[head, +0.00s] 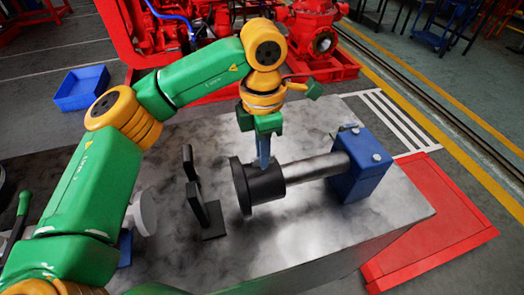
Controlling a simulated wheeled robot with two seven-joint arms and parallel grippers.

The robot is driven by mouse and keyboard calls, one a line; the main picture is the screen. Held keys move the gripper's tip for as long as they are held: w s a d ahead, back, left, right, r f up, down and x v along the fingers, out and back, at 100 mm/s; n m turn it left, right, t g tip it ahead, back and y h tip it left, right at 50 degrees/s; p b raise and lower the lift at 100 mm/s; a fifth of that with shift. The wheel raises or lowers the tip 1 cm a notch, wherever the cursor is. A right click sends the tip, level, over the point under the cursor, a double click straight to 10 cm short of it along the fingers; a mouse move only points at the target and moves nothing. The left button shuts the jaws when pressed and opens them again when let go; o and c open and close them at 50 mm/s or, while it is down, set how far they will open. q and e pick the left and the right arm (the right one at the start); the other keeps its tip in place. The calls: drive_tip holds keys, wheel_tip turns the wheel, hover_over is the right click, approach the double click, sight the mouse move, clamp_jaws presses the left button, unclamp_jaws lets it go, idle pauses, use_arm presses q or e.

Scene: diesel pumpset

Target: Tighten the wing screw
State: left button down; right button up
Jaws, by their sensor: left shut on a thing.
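A black flanged hub (262,184) sits around a bare metal shaft (315,167) on the grey metal table (330,225). My left gripper (264,160) points straight down onto the top of the hub. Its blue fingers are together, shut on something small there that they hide. The wing screw itself cannot be made out; the fingers cover the spot on top of the hub. My right gripper is not in view.
A blue block (360,165) holds the shaft's right end. Black upright brackets (205,210) stand left of the hub. A red pump (312,35) and a blue bin (81,88) are beyond the table. The table's front right is clear.

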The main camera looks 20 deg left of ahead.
use_arm(q)
drive_tip(key=c, duration=0.9)
unclamp_jaws()
drive_tip(key=shift+w+d, duration=0.1)
drive_tip(key=shift+r, duration=0.1)
wheel_tip(320, 180, up, 7)
drive_tip(key=shift+f, duration=0.1)
